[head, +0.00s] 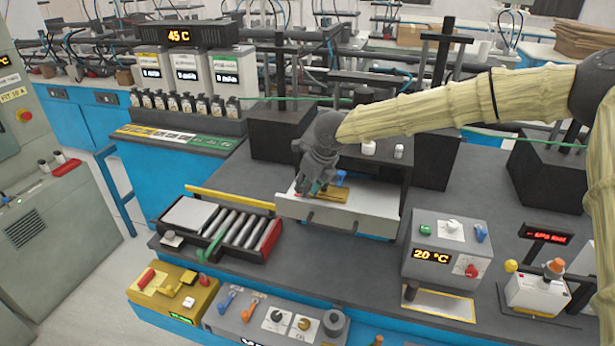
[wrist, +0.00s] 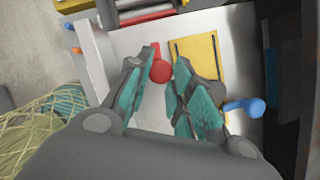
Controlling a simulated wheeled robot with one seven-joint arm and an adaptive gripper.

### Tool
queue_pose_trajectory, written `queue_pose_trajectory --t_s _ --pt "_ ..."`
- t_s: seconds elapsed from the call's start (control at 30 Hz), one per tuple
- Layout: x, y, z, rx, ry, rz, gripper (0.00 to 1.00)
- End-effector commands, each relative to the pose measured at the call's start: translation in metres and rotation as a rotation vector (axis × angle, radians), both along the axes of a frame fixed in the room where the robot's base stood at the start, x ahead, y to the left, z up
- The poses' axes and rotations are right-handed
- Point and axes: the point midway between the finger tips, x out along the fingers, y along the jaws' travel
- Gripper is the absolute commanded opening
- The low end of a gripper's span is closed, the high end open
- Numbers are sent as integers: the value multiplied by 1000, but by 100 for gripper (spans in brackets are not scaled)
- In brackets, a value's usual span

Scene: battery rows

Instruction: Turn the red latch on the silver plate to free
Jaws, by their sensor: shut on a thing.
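The red latch (wrist: 160,71) has a round hub and a short arm pointing up in the wrist view. It sits on a pale silver-white surface (wrist: 145,35) beside a yellow plate (wrist: 197,62). My gripper (wrist: 151,73) has its teal-padded fingers on both sides of the latch, shut on it. In the head view my gripper (head: 308,188) reaches down into an open drawer-like tray (head: 340,215) and mostly hides the latch. A blue latch (wrist: 244,107) lies right of the yellow plate in the wrist view.
Dark blocks (head: 285,135) stand behind the tray. A roller rack (head: 235,228) is to its left and a grey 20 °C box (head: 445,247) to its right. Control boxes (head: 275,318) line the front. Dark bench top is clear between them.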

Motion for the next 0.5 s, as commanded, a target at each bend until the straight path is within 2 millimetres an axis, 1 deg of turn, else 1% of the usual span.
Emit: queue_pose_trajectory --t_s 0.03,0.3,0.5 --pt "0 0 5 2 2 21 0" --pt "1 0 2 1 0 113 0" --pt "1 0 1 1 0 139 0"
